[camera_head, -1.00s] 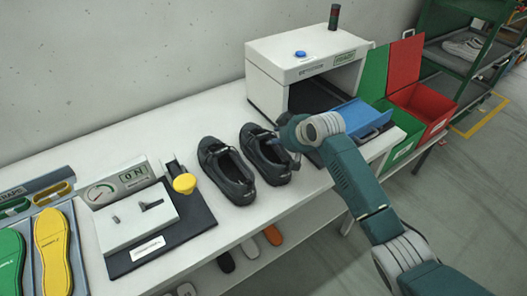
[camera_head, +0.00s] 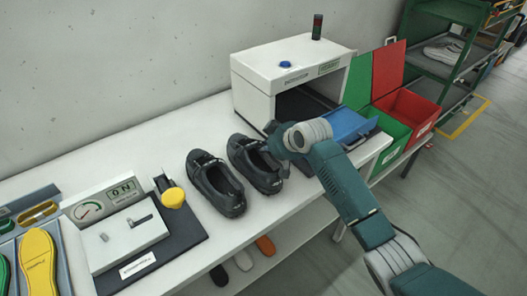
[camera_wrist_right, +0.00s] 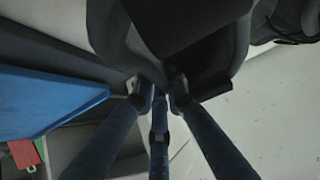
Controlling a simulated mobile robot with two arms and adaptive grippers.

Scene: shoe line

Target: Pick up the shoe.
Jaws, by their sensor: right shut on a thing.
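Two black shoes stand side by side on the white table in the head view, the left shoe (camera_head: 216,186) and the right shoe (camera_head: 254,166). My right gripper (camera_head: 275,151) is at the right shoe's right side, and my own wrist partly hides the contact. In the right wrist view its fingers (camera_wrist_right: 159,91) close on the dark edge of the shoe (camera_wrist_right: 175,45), which fills the top middle. I cannot tell any gap between the shoe and the table. My left gripper is not in view.
Behind my wrist stand a white machine (camera_head: 258,85) with a dark opening, a blue tray (camera_head: 350,124), a green bin (camera_head: 392,132) and a red bin (camera_head: 412,108). A gauge device (camera_head: 105,201) and a yellow insole (camera_head: 38,262) are at left. Bare tabletop (camera_head: 130,150) lies behind the shoes.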

